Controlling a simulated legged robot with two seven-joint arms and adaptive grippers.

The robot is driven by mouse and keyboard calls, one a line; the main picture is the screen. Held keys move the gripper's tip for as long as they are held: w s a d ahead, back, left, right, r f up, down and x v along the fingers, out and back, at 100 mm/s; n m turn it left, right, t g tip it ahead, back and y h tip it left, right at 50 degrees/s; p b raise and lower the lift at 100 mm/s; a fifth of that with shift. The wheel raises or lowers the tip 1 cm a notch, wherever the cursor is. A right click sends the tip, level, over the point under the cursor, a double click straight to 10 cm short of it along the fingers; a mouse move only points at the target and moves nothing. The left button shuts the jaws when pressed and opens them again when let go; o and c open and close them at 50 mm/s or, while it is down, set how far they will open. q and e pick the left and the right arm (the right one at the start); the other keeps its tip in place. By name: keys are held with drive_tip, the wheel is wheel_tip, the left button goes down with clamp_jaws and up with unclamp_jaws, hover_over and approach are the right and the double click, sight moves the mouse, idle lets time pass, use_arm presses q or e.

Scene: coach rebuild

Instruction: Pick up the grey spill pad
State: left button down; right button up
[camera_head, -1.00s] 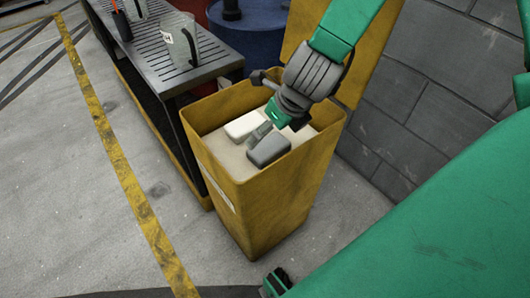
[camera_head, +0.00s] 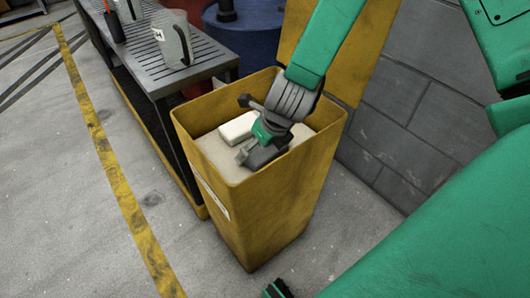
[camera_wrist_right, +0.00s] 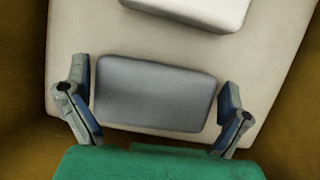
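The grey spill pad (camera_wrist_right: 155,93) lies on the pale surface inside the yellow bin (camera_head: 255,200). In the right wrist view my right gripper (camera_wrist_right: 158,105) is open, with one finger at each short end of the pad. The left finger is very close to the pad; a small gap shows at the right finger. I cannot tell if either touches. In the head view my right gripper (camera_head: 262,150) is down inside the bin and hides most of the pad. A small part of my left gripper (camera_head: 277,289) shows at the bottom edge; its fingers cannot be made out.
A white pad (camera_head: 238,128) lies beside the grey one, also in the wrist view (camera_wrist_right: 195,8). The bin's walls stand close around my gripper. A slatted bench (camera_head: 165,60) with a clear jug (camera_head: 173,40) stands at left. A block wall (camera_head: 415,110) is at right.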

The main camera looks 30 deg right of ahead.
drive_tip(key=shift+d, duration=0.15)
drive_tip(key=c, duration=0.5)
drive_tip(key=shift+r, duration=0.35)
wheel_tip(320, 180, up, 9)
drive_tip(key=p, duration=0.5)
drive_tip(key=shift+r, duration=0.15)
